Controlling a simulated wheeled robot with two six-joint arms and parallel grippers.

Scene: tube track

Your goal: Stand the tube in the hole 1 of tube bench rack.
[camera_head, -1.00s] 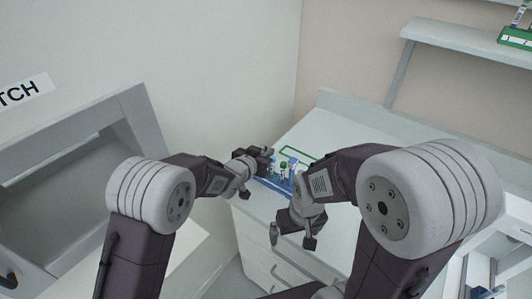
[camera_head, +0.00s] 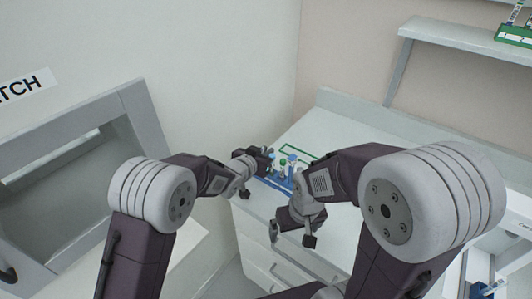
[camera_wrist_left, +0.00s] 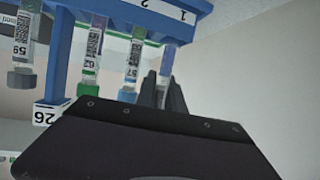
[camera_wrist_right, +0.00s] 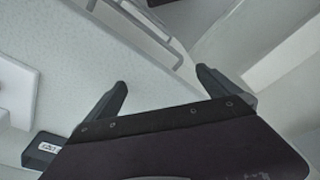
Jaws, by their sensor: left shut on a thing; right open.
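The blue tube bench rack (camera_head: 272,184) stands on the white bench and also shows upside down in the left wrist view (camera_wrist_left: 118,22), with labels 1, 2 and 26. My left gripper (camera_wrist_left: 160,82) is shut on a tube (camera_wrist_left: 167,62) with a label and purplish contents. Its cap is hidden between the fingers. Its far end meets the rack near label 1; I cannot tell how deep it sits. In the head view my left gripper (camera_head: 264,160) is at the rack's left end. My right gripper (camera_head: 291,237) is open and empty, at the bench's front; it also shows in the right wrist view (camera_wrist_right: 161,80).
Other capped tubes stand in the rack beside the held one: a green-capped tube (camera_wrist_left: 91,55), a blue-capped tube (camera_wrist_left: 132,62) and a grey-capped tube (camera_wrist_left: 21,50). A green outlined frame (camera_head: 296,150) lies behind the rack. Bench drawers (camera_head: 290,268) are below my right gripper.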

